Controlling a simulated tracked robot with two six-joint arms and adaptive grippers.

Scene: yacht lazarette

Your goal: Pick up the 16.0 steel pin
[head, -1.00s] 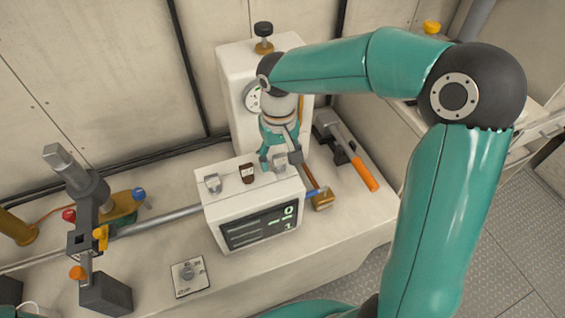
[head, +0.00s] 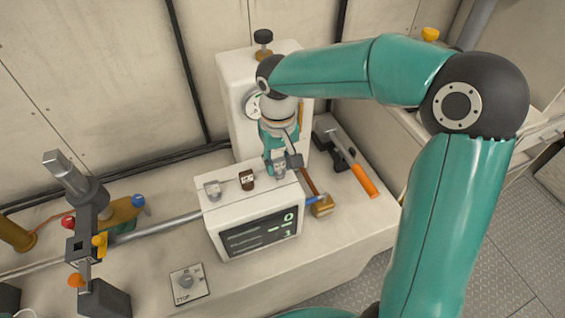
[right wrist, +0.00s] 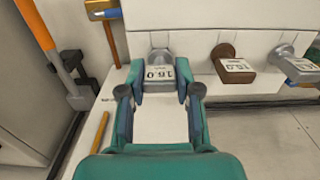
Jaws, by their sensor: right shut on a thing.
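The 16.0 steel pin (right wrist: 158,72), grey with a white label reading 16.0, is between the fingertips of my right gripper (right wrist: 160,88) in the right wrist view. The fingers are shut on it from both sides. In the head view the pin (head: 280,170) is at the right end of the top of a white box with a display (head: 260,233), and my right gripper (head: 281,163) reaches down to it from behind. I cannot tell whether its lower end is clear of the box. My left gripper is not in view.
A brown pin (right wrist: 236,66) and another steel pin (right wrist: 297,66) stand in the same row. A hammer with an orange handle (head: 363,180) and a brass-headed tool (head: 321,206) lie right of the box. A white gauge cabinet (head: 236,75) stands behind. A stop-button plate (head: 188,284) is in front.

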